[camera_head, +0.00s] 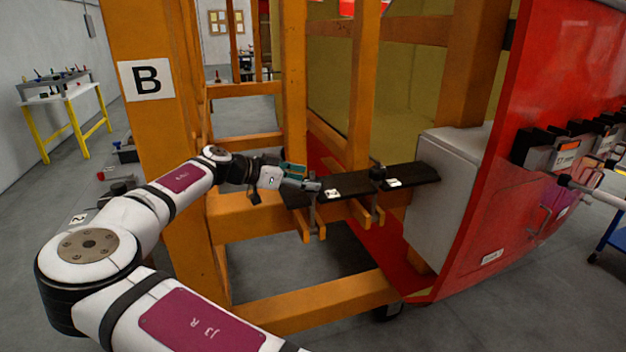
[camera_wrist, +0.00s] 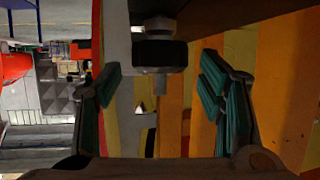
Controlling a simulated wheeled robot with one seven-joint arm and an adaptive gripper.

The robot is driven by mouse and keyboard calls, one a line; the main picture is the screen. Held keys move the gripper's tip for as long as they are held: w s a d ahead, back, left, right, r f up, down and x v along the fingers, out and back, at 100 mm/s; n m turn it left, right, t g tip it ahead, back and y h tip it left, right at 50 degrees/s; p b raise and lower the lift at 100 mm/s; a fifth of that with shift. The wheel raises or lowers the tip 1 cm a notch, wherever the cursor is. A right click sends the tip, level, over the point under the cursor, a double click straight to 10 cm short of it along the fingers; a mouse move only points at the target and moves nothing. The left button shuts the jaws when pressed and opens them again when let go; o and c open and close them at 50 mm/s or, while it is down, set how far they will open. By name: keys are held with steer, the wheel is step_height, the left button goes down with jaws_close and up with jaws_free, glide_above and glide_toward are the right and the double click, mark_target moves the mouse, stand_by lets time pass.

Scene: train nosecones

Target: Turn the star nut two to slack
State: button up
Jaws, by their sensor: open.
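A black round nut (camera_wrist: 158,54) with a metal stud under it shows at the top middle of the wrist view, below a dark plate. I take it for a star nut, but its number is not readable. My gripper (camera_wrist: 161,72) is open, one teal-padded finger on each side of the nut with gaps between. In the head view my gripper (camera_head: 308,186) is at the left clamp (camera_head: 316,210) on the black bar (camera_head: 350,184); the nut there is hidden by the gripper. A second clamp with a dark knob (camera_head: 377,172) stands farther right on the bar.
Orange frame posts (camera_head: 294,90) rise behind the bar, and a post marked B (camera_head: 146,78) stands beside my arm. A grey box (camera_head: 446,200) and the red nosecone shell (camera_head: 530,90) close off the right. Small white tags (camera_head: 394,183) lie on the bar.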

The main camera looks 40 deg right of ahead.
mark_target(310, 180)
steer(key=shift+x, duration=1.55)
steer(key=c, duration=1.2)
steer(key=shift+o, duration=0.2)
